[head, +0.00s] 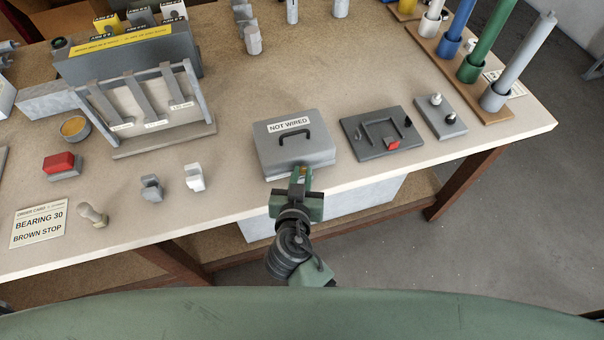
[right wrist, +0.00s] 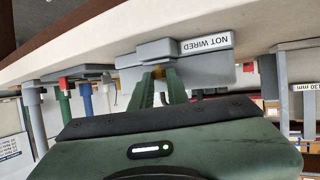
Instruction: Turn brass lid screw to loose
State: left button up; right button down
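The grey box (head: 270,150) with a dark handle and a "NOT WIRED" label stands closed at the table's front edge; it also shows in the right wrist view (right wrist: 205,76). The brass lid screw (right wrist: 158,72) is at the box's front side, mostly hidden by my fingers. My right gripper (head: 300,176) reaches the box front from the table edge. In the right wrist view its two green fingertips (right wrist: 159,74) lie on either side of the brass screw, which fills the narrow gap. It looks shut on the screw. My left gripper is not in view.
Right of the box lie a dark panel (head: 360,142) with a red part and a grey block (head: 430,128) with knobs. Coloured posts (head: 485,45) stand at the right.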

aim_at(304, 169)
jog(key=shift+d+n+y, duration=0.1)
jog(key=shift+n+y, duration=0.2)
jog(key=n+y, duration=0.1)
jog(key=y+p, duration=0.1)
jog(key=n+p, duration=0.1)
jog(key=shift+d+r+n+y, duration=0.25)
jog(key=shift+d+n+y, duration=0.05)
jog(key=shift+d+y, duration=0.1)
jog(key=n+g+y+p, duration=0.1)
jog(key=y+p, duration=0.1)
jog(key=d+n+y+p, duration=0.1)
jog(key=n+y+p, duration=0.1)
jog(key=w+n+g+y+p, duration=0.1)
jog(key=n+p, duration=0.1)
jog(key=shift+d+r+g+y, duration=0.1)
jog(key=shift+d+g+y, duration=0.05)
jog(key=shift+g+y, duration=0.2)
jog(key=n+y, duration=0.1)
jog(key=n+g+y+p, duration=0.1)
jog(key=shift+w+d+n+g, duration=0.1)
jog(key=shift+d+n+g, duration=0.05)
jog(key=shift+n+g, duration=0.15)
jog(key=shift+w+f+n+g+y, duration=0.1)
jog(key=shift+f+n+g+y, duration=0.15)
jog(key=shift+n+g+y, duration=0.45)
